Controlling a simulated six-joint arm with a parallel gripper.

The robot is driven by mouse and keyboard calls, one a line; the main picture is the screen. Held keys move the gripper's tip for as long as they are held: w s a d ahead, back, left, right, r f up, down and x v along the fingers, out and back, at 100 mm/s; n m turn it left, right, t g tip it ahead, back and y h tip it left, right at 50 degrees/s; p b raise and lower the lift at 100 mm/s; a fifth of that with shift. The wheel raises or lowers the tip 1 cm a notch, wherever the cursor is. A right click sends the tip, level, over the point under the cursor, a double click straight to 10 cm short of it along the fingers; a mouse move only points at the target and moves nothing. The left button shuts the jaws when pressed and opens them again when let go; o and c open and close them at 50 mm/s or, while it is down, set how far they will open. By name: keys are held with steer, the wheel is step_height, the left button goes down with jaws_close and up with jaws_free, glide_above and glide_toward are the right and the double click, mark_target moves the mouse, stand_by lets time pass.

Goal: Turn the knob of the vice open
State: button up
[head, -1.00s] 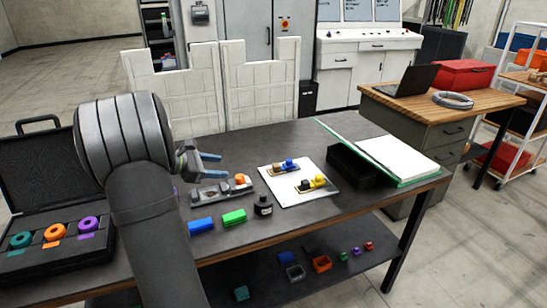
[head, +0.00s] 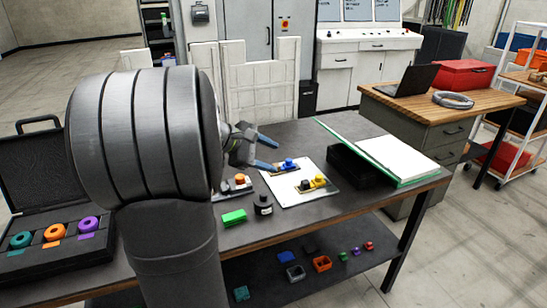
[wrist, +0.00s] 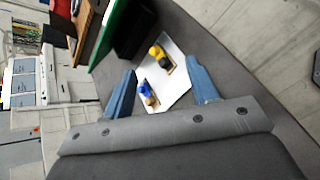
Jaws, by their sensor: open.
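A white plate (head: 312,193) lies on the dark table and carries two small fixtures. One has a blue knob-like part (head: 288,163); the other has yellow parts (head: 318,181) and a dark block. A grey fixture with an orange part (head: 240,179) stands left of the plate, partly hidden by my arm. I cannot tell which of these is the vice. My gripper (head: 270,154) is open and empty, above the table near the plate's left edge. In the wrist view, the yellow part (wrist: 158,54) and blue part (wrist: 147,93) show between the blue fingers.
A green block (head: 234,217) and a dark bottle (head: 263,204) stand near the table's front. An open case (head: 45,258) with coloured rings lies at left.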

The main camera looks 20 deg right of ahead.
steer(key=shift+s+d+r+m+y, duration=0.15)
steer(key=shift+s+r, duration=0.05)
steer(key=shift+s, duration=0.45)
steer(key=shift+s+d+r+m+y, duration=0.15)
steer(key=shift+s, duration=0.5)
steer(key=n+t+h, duration=0.2)
steer(key=n+t, duration=0.3)
steer(key=n, duration=0.8)
glide_toward(240, 176)
steer(key=x, duration=1)
steer(key=shift+w+d+f, duration=0.1)
steer(key=shift+d, duration=0.1)
steer(key=shift+c, duration=0.2)
steer(key=c, duration=0.9)
